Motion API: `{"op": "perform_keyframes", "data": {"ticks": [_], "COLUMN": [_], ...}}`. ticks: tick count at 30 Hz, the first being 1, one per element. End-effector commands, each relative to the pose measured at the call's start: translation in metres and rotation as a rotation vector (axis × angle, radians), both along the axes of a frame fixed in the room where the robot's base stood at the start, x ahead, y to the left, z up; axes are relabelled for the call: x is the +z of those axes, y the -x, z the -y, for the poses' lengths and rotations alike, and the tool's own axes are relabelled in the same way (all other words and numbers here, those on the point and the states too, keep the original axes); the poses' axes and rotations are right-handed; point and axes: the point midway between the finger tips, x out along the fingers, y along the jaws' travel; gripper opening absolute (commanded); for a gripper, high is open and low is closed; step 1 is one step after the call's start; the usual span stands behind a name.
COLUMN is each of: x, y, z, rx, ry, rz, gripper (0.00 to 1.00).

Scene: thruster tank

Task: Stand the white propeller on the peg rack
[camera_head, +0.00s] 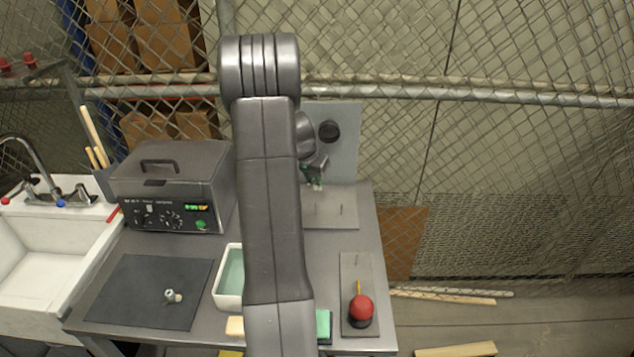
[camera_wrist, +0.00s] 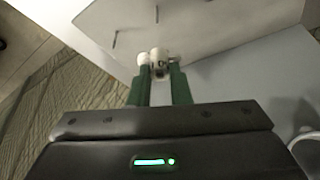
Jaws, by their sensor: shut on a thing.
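The peg rack (camera_head: 322,216) is a pale grey plate with thin upright pegs at the back of the bench, partly hidden behind my arm. In the wrist view the pale plate (camera_wrist: 215,22) shows two thin pegs apart from my fingers. My gripper (camera_head: 316,184) is over the rack's rear part, in front of an upright grey panel. Its green fingers (camera_wrist: 160,78) are shut on the small white propeller (camera_wrist: 158,59), whose rounded white parts show at the fingertips. I cannot tell whether the propeller touches a peg or the plate.
A grey box-shaped machine (camera_head: 172,190), a dark mat (camera_head: 130,290) with a small pale part (camera_head: 173,296), and a white-rimmed basin (camera_head: 228,303) stand left of my arm. A wire fence (camera_head: 480,120) is behind.

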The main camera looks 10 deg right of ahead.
Motion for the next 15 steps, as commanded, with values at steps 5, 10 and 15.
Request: {"op": "perform_keyframes", "data": {"ticks": [5, 10, 15], "x": [-0.01, -0.024, -0.042], "y": [0.0, 0.0, 0.0], "z": [0.0, 0.0, 0.0], "rx": [0.001, 0.002, 0.002], "ry": [0.0, 0.0, -0.001], "rz": [0.0, 0.0, 0.002], "gripper": [0.0, 0.0, 0.0]}}
